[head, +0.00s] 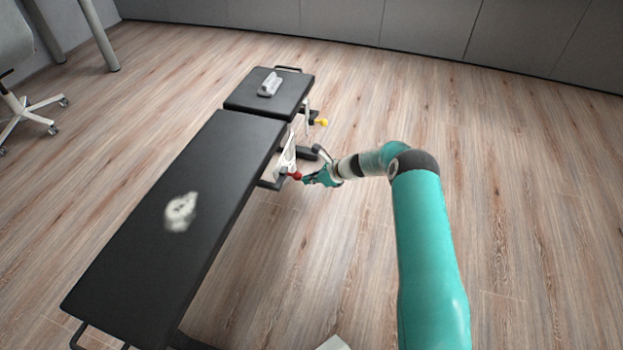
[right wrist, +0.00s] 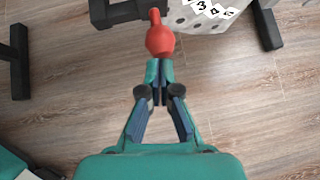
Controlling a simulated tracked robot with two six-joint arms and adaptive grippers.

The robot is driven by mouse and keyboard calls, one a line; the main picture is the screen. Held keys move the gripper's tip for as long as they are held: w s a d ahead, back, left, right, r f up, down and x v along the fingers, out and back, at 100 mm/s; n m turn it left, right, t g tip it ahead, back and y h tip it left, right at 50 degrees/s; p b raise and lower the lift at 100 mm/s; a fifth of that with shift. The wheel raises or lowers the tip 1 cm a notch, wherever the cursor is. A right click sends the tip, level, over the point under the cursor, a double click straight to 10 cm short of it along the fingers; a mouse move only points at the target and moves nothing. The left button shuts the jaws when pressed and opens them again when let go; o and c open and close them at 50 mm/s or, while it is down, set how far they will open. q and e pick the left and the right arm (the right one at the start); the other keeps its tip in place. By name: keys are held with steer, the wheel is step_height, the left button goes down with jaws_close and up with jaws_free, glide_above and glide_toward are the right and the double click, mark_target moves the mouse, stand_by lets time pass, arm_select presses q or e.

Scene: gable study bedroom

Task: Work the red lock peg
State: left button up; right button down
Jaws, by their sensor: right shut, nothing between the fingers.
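The red lock peg (head: 297,175) sticks out from the side of the black bench, below its top. In the right wrist view the round red knob of the peg (right wrist: 159,41) lies just beyond my fingertips, with a narrower red end above it. My right gripper (head: 309,178) is at the knob, its fingers shut with nothing between them. In the right wrist view its fingertips (right wrist: 159,68) meet just below the knob; I cannot tell whether they touch it. My left gripper is not in view.
The black bench (head: 150,240) has a separate head section (head: 250,95) bearing a grey-white object (head: 270,84). A whitish object (head: 181,211) lies on the long section. A yellow knob (head: 321,122) is beside the head section. A white perforated panel (right wrist: 200,22) hangs near the peg. Floor to the right is clear.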

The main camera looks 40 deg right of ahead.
steer(key=s+d+f+p+v, duration=0.1)
steer(key=s+f+p+v, duration=0.15)
steer(key=v, duration=1.05)
steer(key=w+a+n+g+y, duration=0.15)
steer(key=w+a, duration=0.25)
steer(key=a, duration=0.9)
steer(key=s+a+f+n+g+y, duration=0.25)
steer(key=s+a+n, duration=0.2)
steer(key=a, duration=0.65)
steer(key=s+a+f+n+g+h, duration=0.15)
steer(key=s+a+n, duration=0.25)
steer(key=s+n, duration=0.4)
steer(key=s+a+f+n+g+h, duration=0.15)
steer(key=s+a+n, duration=0.3)
steer(key=s, duration=0.45)
steer(key=s+a+f+n+g+h, duration=0.1)
steer(key=s+a+f+n+g, duration=0.15)
steer(key=s+n, duration=0.55)
step_height(320, 180, up, 30)
steer(key=n+t+p, duration=0.1)
steer(key=n+p, duration=0.1)
steer(key=p, duration=2.7)
steer(key=shift+w+a+r+p, duration=0.2)
steer(key=shift+w+a+p, duration=0.15)
steer(key=shift+w+p, duration=0.1)
